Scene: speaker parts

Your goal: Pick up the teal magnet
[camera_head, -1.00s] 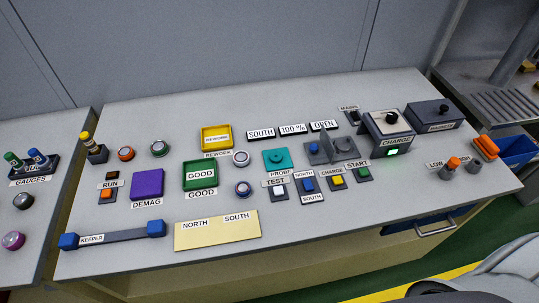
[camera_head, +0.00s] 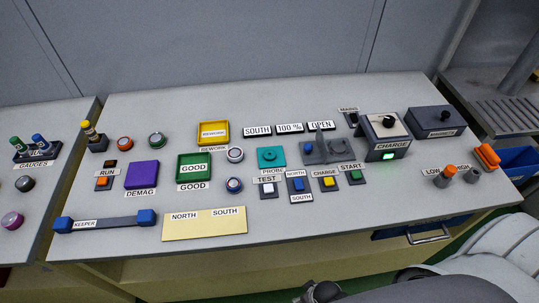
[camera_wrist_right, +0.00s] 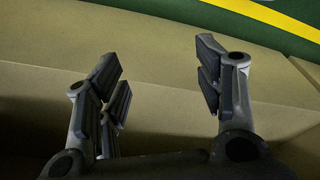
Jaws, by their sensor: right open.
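Several round, disc-like pieces with coloured rims lie on the bench. A green-teal one (camera_head: 157,139) sits at the back left, beside an orange one (camera_head: 125,143); the view is too small to be sure that it is the teal magnet. A flat teal block with a round centre (camera_head: 271,156) lies behind the PROBE label. My right gripper (camera_wrist_right: 160,80) is open and empty in the right wrist view, facing the tan bench front. A dark part of it seems to show at the bottom edge of the head view. My left gripper is not in view.
A green GOOD tray (camera_head: 194,179), yellow REWORK tray (camera_head: 213,143) and purple DEMAG block (camera_head: 141,174) stand mid-bench. A keeper bar (camera_head: 105,222) and cream NORTH/SOUTH plate (camera_head: 204,235) lie near the front edge. The CHARGE box (camera_head: 389,133) stands right.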

